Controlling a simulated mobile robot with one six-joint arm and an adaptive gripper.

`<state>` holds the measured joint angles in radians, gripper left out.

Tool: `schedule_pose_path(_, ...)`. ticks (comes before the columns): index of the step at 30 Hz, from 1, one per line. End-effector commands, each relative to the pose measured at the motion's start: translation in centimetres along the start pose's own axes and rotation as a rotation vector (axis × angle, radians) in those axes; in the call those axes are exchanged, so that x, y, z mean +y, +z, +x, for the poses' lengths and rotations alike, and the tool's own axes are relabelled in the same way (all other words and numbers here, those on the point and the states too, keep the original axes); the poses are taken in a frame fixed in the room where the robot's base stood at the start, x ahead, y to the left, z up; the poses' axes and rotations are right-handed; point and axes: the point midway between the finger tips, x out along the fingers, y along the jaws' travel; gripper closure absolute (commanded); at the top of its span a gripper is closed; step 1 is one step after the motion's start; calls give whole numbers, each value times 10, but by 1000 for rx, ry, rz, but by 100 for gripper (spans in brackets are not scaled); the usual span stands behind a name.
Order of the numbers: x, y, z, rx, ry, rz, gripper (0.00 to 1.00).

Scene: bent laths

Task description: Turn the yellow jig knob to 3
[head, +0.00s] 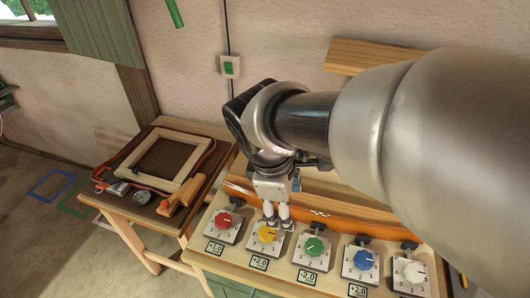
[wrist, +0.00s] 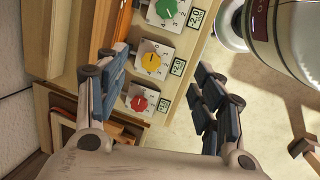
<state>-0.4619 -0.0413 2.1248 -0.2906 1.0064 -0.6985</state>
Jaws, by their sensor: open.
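The yellow jig knob (head: 267,234) sits on a white numbered dial plate, second from the left in a row on the bench. It also shows in the wrist view (wrist: 151,61), between and beyond my fingers. A dark pointer line crosses it, but the number it points to is too small to read surely. My gripper (head: 278,222) is open, with its fingers pointing down, just above and behind the yellow knob in the head view. In the wrist view my gripper (wrist: 162,78) has its two fingers wide apart with nothing between them. I cannot tell whether a fingertip touches the knob.
A red knob (head: 224,220) is left of the yellow one; green (head: 315,246), blue (head: 363,260) and white (head: 414,272) knobs are to the right. A wooden lath (head: 240,187) runs behind them. A side table holds a wooden frame (head: 123,165) and tools.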

Motion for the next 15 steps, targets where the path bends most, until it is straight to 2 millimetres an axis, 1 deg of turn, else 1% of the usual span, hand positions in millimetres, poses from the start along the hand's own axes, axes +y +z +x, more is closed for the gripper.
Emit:
schedule_pose_path(1, 1, -25, 13, -35, -8, -146, 38)
schedule_pose_path(3, 3, -51, 26, -73, -7, -325, 38)
schedule_pose_path(6, 1, -83, 42, -117, -9, -530, 38)
schedule_pose_path(9, -2, -103, 53, -147, -9, -665, 38)
schedule_pose_path(10, -2, -107, 55, -153, -9, -691, 38)
schedule_pose_path(12, -3, -113, 59, -163, -9, -732, 38)
schedule_pose_path(15, -3, -114, 66, -167, -10, -750, 38)
